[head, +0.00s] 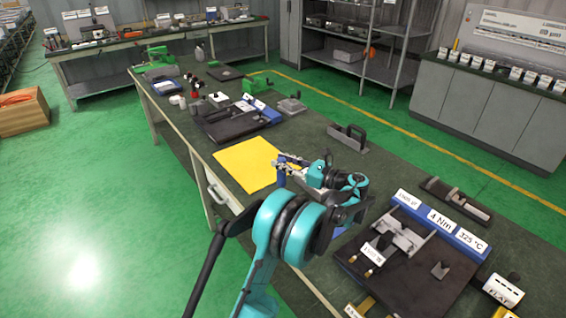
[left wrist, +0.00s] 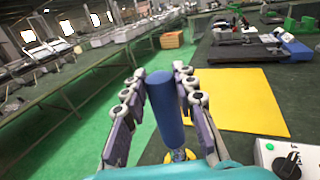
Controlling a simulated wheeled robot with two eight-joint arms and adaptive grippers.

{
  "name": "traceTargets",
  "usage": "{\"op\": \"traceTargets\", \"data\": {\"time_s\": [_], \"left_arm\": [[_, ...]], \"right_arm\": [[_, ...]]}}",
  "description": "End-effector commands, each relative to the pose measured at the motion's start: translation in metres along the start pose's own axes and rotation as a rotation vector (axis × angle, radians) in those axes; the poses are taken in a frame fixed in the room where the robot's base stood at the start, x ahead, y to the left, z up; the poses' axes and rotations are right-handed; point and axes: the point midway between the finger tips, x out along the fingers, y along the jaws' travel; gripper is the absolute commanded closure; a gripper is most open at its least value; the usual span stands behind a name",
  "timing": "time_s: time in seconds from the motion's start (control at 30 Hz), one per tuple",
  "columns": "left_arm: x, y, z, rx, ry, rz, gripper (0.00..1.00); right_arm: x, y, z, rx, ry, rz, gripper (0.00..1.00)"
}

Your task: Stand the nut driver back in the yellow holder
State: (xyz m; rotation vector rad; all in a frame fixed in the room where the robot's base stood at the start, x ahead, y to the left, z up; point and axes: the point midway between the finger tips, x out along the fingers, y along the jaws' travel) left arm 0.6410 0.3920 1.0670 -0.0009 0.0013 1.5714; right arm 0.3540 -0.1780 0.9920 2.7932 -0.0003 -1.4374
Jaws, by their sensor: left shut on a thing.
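The nut driver's blue cylindrical handle (left wrist: 168,100) stands between the fingers of my left gripper (left wrist: 165,92), which is shut on it. In the head view the left gripper (head: 287,165) is over the table by the near edge of a yellow mat, and a bit of the blue handle (head: 281,177) shows. A small yellow part (left wrist: 180,155) shows below the handle in the left wrist view; I cannot tell whether it belongs to the driver or the holder. A yellow piece (head: 357,307) at the bottom of the head view may be the holder, mostly cut off. My right gripper is not in view.
The flat yellow mat (head: 245,168) lies on the dark green bench. A black fixture plate with blue labelled blocks (head: 440,222) is at right. A box with a black knob (left wrist: 287,162) is close by. A grey handled block (head: 348,138) stands beyond.

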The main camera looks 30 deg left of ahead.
Motion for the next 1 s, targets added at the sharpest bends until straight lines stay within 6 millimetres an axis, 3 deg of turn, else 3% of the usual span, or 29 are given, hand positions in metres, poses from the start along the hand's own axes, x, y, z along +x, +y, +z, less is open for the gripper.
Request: {"op": "traceTargets", "data": {"time_s": [1.0], "left_arm": [[0.000, 0.000, -0.022, 0.000, -0.001, 0.000, 1.00]], "right_arm": [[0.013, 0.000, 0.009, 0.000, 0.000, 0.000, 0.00]]}}
